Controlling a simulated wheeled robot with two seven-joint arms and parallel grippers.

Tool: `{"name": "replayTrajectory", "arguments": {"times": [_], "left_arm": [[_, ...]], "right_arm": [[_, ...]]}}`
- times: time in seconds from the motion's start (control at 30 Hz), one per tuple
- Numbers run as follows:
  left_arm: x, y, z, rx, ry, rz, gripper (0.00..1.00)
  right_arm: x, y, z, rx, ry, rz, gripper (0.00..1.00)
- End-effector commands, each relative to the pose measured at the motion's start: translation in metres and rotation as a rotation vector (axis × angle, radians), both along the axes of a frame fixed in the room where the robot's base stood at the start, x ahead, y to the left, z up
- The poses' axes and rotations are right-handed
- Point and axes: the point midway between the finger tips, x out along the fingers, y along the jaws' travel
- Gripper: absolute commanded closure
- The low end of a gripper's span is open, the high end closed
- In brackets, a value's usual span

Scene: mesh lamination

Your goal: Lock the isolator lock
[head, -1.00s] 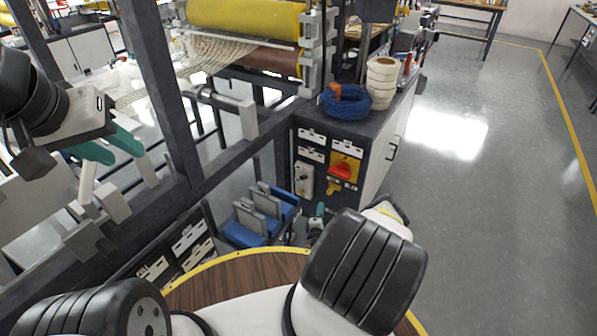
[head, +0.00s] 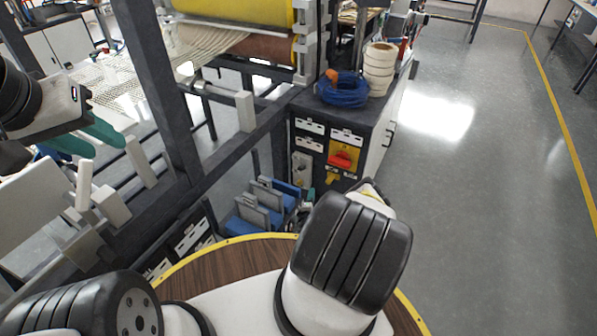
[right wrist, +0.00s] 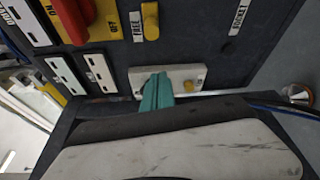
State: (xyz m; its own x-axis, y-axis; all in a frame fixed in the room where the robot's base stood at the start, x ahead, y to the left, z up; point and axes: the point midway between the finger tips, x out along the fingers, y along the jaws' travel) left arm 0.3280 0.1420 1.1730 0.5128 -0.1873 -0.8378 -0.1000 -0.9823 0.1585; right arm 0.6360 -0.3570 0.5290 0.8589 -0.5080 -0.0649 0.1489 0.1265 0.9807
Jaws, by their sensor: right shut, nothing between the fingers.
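The isolator is a red rotary handle (head: 341,159) on a yellow plate on the dark cabinet front. It also shows at the top left of the right wrist view (right wrist: 72,22), beside ON and OFF labels. A small yellow lock tab (head: 332,176) sits below the plate; in the right wrist view the tab (right wrist: 150,22) is beside the word FREE. My right gripper (right wrist: 157,90) is shut and empty, its teal fingers over a white button box, apart from the tab; my arm mostly hides it in the head view. My left gripper (head: 108,145) is open and empty at far left.
The white button box (right wrist: 187,74) has a yellow knob. Dark frame beams cross the left; floor at right is clear.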

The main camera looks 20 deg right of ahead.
Motion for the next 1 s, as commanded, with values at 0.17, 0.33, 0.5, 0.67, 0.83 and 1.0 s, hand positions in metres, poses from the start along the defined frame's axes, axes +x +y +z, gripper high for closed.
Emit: {"name": "replayTrajectory", "arguments": {"times": [0.17,0.33,0.5,0.67,0.83,1.0], "left_arm": [[0.000,0.000,0.000,0.000,0.000,0.000,0.64],[0.000,0.000,0.000,0.000,0.000,0.000,0.64],[0.000,0.000,0.000,0.000,0.000,0.000,0.64],[0.000,0.000,0.000,0.000,0.000,0.000,0.64],[0.000,0.000,0.000,0.000,0.000,0.000,0.64],[0.000,0.000,0.000,0.000,0.000,0.000,0.64]], "right_arm": [[0.032,-0.018,-0.001,-0.006,-0.002,0.002,1.00],[0.055,-0.031,-0.004,-0.004,-0.001,0.002,1.00],[0.055,-0.045,-0.005,0.005,0.003,-0.005,1.00],[0.046,-0.052,-0.001,0.004,-0.001,-0.005,1.00],[0.037,-0.060,0.001,0.003,0.001,-0.003,1.00],[0.033,-0.063,0.003,0.001,0.000,0.000,1.00]]}}
